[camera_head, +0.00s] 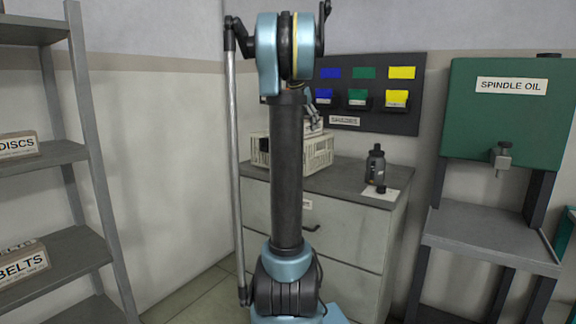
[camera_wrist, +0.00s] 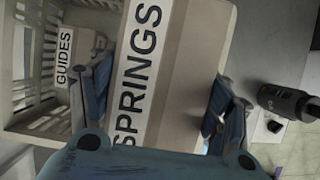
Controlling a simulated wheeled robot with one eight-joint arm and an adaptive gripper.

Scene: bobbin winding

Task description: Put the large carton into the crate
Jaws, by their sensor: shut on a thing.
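A large tan carton (camera_wrist: 185,70) with a white SPRINGS label fills the middle of the wrist view. My gripper (camera_wrist: 160,100) is shut on it, with one finger on each side. The beige slatted crate (camera_head: 319,157) stands on the grey cabinet in the head view, partly hidden behind my arm. In the wrist view the crate (camera_wrist: 35,118) lies left of the held carton. A smaller carton labelled GUIDES (camera_wrist: 82,45) is inside it. I cannot tell how high the SPRINGS carton is above the crate. My gripper is mostly hidden in the head view.
A dark bottle (camera_head: 375,166) stands on the cabinet top (camera_head: 345,178), right of the crate; it also shows in the wrist view (camera_wrist: 288,102). A panel with coloured bins (camera_head: 365,118) is behind. Shelves (camera_head: 50,155) stand left, a green SPINDLE OIL tank (camera_head: 505,125) right.

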